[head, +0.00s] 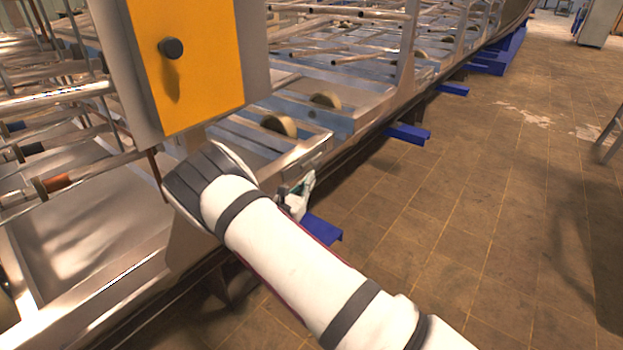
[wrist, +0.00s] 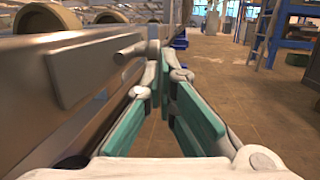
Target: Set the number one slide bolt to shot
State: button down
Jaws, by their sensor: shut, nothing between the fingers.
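A slide bolt (wrist: 132,50) shows in the wrist view as a short grey metal rod with a rounded end. It sticks out beside a raised flat plate (wrist: 85,62) on the side of the metal frame. No number is readable on it, and I cannot tell its position. My gripper (wrist: 172,72) has teal pads and white knuckles; it is shut and empty, its fingers meeting ahead. The rod lies just left of the left finger; I cannot tell whether they touch. In the head view my gripper (head: 300,188) is beside the frame's edge, partly hidden by my white arm.
A yellow panel (head: 200,75) with a black knob stands at upper left in the head view. The metal frame (head: 350,105) carries rollers and rails. Blue feet (head: 410,133) jut out at floor level.

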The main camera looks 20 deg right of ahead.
jog(key=p+v, duration=0.2)
jog(key=v, duration=0.9)
jog(key=s+d+r+m+g+y, duration=0.1)
jog(key=s+d+r+m+g, duration=0.7)
jog(key=r, duration=0.3)
jog(key=s+d+r+m+g, duration=0.7)
jog(key=s+r+m, duration=0.2)
jog(key=s+r, duration=0.15)
jog(key=s+a+r+m+g+y, duration=0.1)
jog(key=s+r+m+y, duration=0.2)
jog(key=s, duration=0.5)
jog(key=s+r+m+g+y, duration=0.1)
jog(key=s+r+m+y, duration=0.2)
jog(key=s, duration=0.5)
jog(key=s+a+m+t+y, duration=0.4)
jog(key=s+a+y, duration=0.35)
jog(key=s, duration=0.55)
notch_tip(320, 180, up, 26)
jog(key=t+p, duration=0.3)
jog(key=p, duration=2.2)
jog(key=shift+a+f, duration=0.25)
jog(key=shift+a, duration=0.05)
